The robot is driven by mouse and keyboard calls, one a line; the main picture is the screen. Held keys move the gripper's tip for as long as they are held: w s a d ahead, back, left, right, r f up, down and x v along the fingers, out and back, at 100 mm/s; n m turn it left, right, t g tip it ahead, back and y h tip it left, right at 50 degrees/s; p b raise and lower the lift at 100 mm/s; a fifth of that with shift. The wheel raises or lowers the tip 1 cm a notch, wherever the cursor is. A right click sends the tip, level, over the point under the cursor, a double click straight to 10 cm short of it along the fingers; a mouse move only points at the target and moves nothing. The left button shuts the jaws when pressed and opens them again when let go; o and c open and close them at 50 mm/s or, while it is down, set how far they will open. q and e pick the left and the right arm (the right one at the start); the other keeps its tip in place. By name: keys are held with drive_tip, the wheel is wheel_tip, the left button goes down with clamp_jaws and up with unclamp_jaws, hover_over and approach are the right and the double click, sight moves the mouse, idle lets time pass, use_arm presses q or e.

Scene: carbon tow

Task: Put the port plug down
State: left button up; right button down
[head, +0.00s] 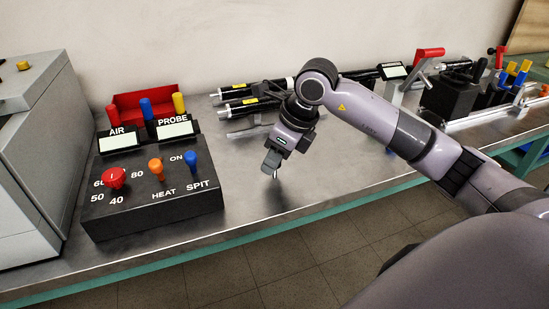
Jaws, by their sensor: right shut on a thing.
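My right gripper (270,168) points down over the bare front part of the metal bench, to the right of the black control box. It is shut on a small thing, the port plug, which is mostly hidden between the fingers. Only a small pale tip shows below them, with a dark shadow or reflection on the bench beneath. I cannot tell whether the tip touches the bench. My left gripper is not in view.
The metal bench (235,225) is clear around the gripper. The black control box (150,205) with coloured knobs stands left, a red tray (130,101) behind it. Black cylinders (245,88) lie behind the gripper. A red-handled clamp (428,54) and a black block (448,95) stand right.

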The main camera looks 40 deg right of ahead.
drive_tip(key=c, duration=0.9)
unclamp_jaws()
drive_tip(key=shift+f, duration=0.1)
drive_tip(key=shift+s+d+r, duration=0.1)
drive_tip(key=shift+r, duration=0.45)
drive_tip(key=p+v, duration=0.1)
drive_tip(key=v, duration=1)
drive_tip(key=shift+s+r, duration=0.1)
